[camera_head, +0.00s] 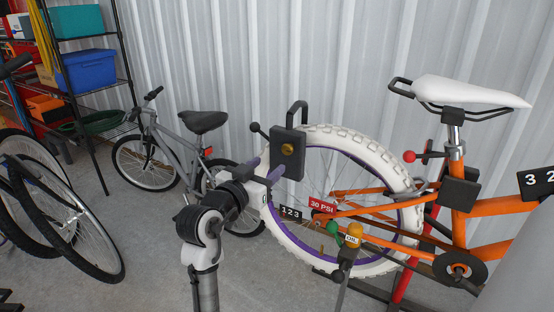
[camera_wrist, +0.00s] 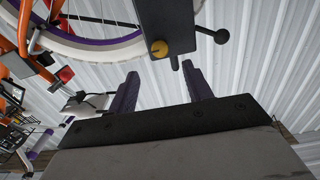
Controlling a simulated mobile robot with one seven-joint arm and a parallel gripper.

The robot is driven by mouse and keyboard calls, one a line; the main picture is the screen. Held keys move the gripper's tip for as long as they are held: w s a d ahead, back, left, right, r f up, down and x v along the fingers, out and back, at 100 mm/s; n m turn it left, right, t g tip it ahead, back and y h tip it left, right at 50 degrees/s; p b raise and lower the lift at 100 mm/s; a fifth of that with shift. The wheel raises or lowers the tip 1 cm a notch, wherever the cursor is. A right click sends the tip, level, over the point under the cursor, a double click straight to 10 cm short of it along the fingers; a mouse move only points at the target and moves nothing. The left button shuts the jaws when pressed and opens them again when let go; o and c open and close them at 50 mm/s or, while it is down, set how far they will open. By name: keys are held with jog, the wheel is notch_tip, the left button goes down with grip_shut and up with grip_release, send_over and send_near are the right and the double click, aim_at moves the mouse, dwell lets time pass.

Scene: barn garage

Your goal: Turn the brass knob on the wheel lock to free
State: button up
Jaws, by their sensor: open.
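The wheel lock (camera_head: 279,165) is a dark box with a black shackle on top, at the white tyre of the orange bike. Its round brass knob (camera_head: 287,149) faces out from the box. In the wrist view the knob (camera_wrist: 160,49) sits near the lower end of the lock (camera_wrist: 170,18), just beyond my fingertips and roughly between them. My gripper (camera_head: 266,168) is open and empty, its purple-grey fingers just in front of the lock's lower left. The fingers also show in the wrist view (camera_wrist: 159,72), apart from the knob. The knob's markings are too small to read.
A black ball-ended lever (camera_head: 256,128) sticks out of the lock's left side. A red "30 PSI" tag (camera_head: 322,206), a "123" tag (camera_head: 291,212) and green and orange knobs are below right. A grey bicycle (camera_head: 170,150) stands behind my arm at left.

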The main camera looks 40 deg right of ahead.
jog(key=shift+v, duration=2.35)
